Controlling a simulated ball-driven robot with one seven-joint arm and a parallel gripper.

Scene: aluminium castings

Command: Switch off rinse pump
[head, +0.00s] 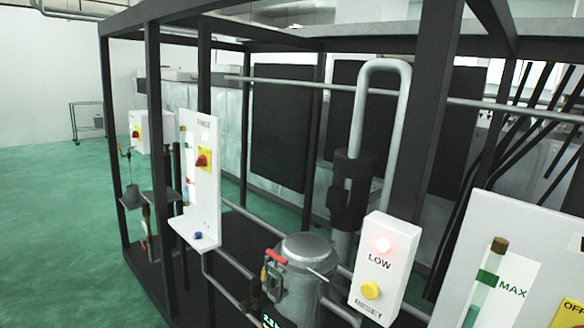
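A white panel (207,206) with a small label, which seems to read RINSE, stands left of centre on the dark frame. It carries a red rotary knob on a yellow plate (203,160); the knob's setting is too small to read. A blue knob (198,235) sits on the panel's lower ledge. A similar white panel (138,122) with a red and yellow switch is further back at left. At the right edge, a larger white panel (463,262) has a MAX level gauge (494,288) and a cut-off yellow OFF plate (568,314). My gripper is not in view.
A white LOW/RESET box (376,292) with a glowing red lamp and a yellow button stands in front. Left of it is a metal pot (307,252) with a red-handled clamp. Dark frame posts (155,150) and pipes cross the view. Green floor (50,240) is clear at left.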

